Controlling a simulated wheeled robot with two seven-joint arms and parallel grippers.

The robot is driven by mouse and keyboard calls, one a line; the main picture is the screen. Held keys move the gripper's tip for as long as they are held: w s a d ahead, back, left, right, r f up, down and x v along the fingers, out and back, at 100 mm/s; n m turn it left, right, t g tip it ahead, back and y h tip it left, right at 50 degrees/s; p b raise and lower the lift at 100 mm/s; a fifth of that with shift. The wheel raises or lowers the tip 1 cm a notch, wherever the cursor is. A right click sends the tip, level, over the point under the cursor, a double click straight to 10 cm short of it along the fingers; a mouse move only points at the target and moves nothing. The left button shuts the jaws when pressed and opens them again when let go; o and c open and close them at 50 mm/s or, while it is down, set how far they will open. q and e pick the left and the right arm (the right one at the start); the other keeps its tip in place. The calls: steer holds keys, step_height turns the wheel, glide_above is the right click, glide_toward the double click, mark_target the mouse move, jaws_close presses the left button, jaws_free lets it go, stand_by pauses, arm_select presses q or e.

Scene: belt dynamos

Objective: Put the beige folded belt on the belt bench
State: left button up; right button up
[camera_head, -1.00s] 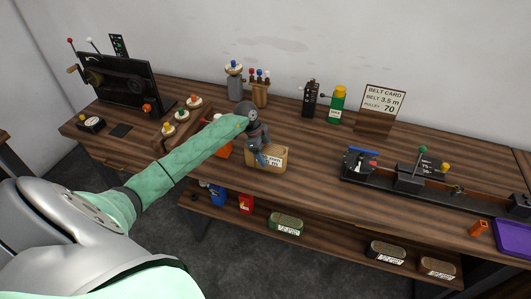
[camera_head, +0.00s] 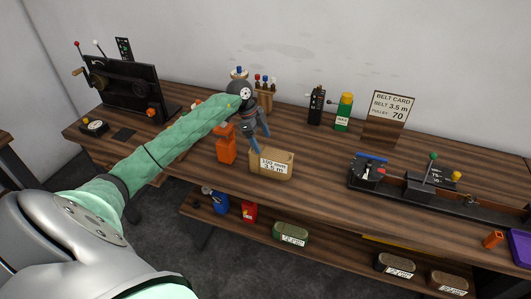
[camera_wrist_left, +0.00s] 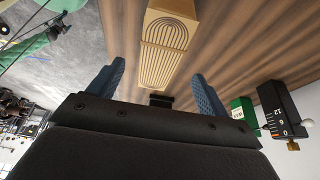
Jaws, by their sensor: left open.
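The beige folded belt (camera_head: 271,163) with a white label sits on the top of the wooden belt bench (camera_head: 325,180), near its front edge. It also shows in the left wrist view (camera_wrist_left: 169,45), its folded loops facing the camera. My left gripper (camera_head: 259,144) is open just above and behind the belt. In the left wrist view its two blue fingers (camera_wrist_left: 157,85) are spread apart with nothing between the tips, and the belt lies beyond them. My right gripper is not in view.
An orange block (camera_head: 226,147) stands left of the belt. A black rail device (camera_head: 430,192) with levers fills the right side, by a purple tray (camera_head: 521,246). A card stand (camera_head: 385,128) is behind. The lower shelf holds other folded belts, including a green one (camera_head: 291,234).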

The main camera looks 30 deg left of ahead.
arm_select(q)
steer(key=shift+v, duration=1.2)
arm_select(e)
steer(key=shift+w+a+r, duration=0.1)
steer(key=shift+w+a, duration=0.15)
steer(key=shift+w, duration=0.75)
